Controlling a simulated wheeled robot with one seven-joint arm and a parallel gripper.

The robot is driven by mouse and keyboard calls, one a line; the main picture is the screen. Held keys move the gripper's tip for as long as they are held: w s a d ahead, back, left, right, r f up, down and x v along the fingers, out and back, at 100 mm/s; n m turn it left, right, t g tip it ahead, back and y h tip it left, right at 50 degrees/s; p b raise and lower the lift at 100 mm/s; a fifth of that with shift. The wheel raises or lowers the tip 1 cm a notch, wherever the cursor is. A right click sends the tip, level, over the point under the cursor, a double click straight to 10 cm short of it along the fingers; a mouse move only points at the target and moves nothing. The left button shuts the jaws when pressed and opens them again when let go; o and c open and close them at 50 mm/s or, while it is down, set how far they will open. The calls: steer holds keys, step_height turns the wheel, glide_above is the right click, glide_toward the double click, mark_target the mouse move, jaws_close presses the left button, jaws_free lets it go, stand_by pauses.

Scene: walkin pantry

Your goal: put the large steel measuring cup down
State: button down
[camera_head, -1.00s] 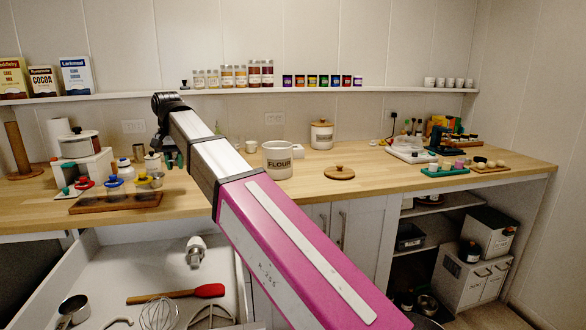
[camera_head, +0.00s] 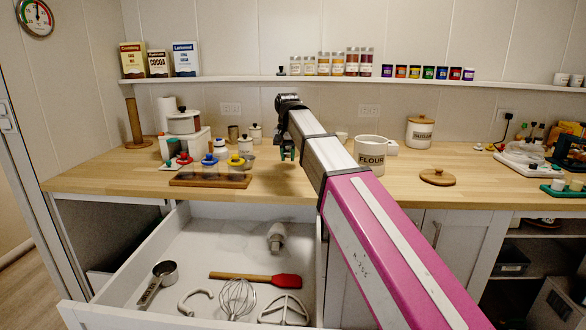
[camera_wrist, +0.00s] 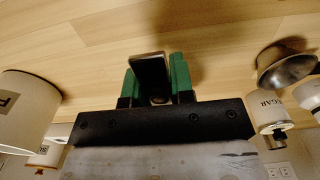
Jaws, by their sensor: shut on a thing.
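My gripper (camera_head: 287,152) is over the wooden counter, left of the flour crock (camera_head: 370,152). In the wrist view, its green fingers (camera_wrist: 158,80) are shut on a flat, dark steel piece (camera_wrist: 149,70), which looks like the handle of the large steel measuring cup. The cup's bowl cannot be made out in the grip, and I cannot tell whether it touches the counter. A separate steel cup (camera_wrist: 285,68) shows right of the fingers in the wrist view. Another steel measuring cup with a handle (camera_head: 165,271) lies in the open drawer.
The open drawer (camera_head: 190,240) holds a red spatula (camera_head: 285,281) and a whisk (camera_head: 238,297). A wooden lid (camera_head: 437,177) lies right of the crock. Bare counter (camera_head: 300,185) shows in front of my gripper.

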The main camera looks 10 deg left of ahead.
mark_target(292, 175)
steer(key=shift+w+d+f, duration=0.6)
steer(key=shift+d, duration=0.05)
steer(key=shift+f, duration=1.9)
steer(key=shift+f, duration=0.1)
steer(key=c, duration=1)
jaws_free()
step_height(292, 175, up, 12)
steer(key=shift+r, duration=0.15)
